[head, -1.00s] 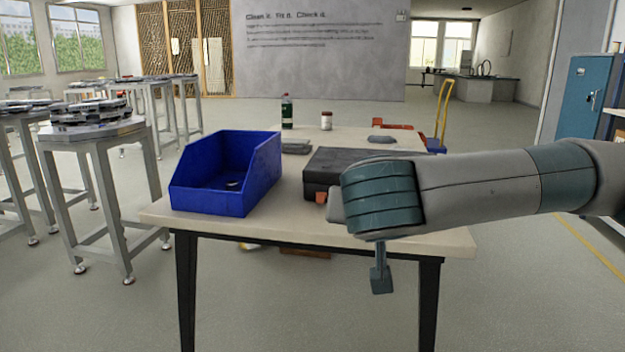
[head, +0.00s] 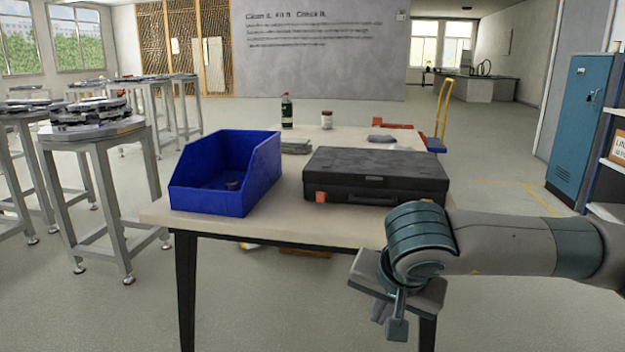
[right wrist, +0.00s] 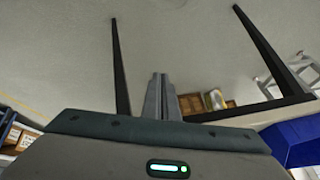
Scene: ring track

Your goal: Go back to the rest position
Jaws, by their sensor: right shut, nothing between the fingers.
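My right gripper (head: 384,308) hangs at the front right of the table (head: 300,228), below the level of its top and apart from it. In the right wrist view the fingers (right wrist: 160,95) are together with nothing between them. My right forearm comes in from the right side of the head view. My left gripper does not show in either view.
A blue bin (head: 212,200) with a small item inside stands on the table's left. A black case (head: 375,172) lies to its right. A green bottle (head: 287,112) and a white jar (head: 327,119) stand behind. Steel stands (head: 95,135) fill the left; a blue cabinet (head: 580,125) is at right.

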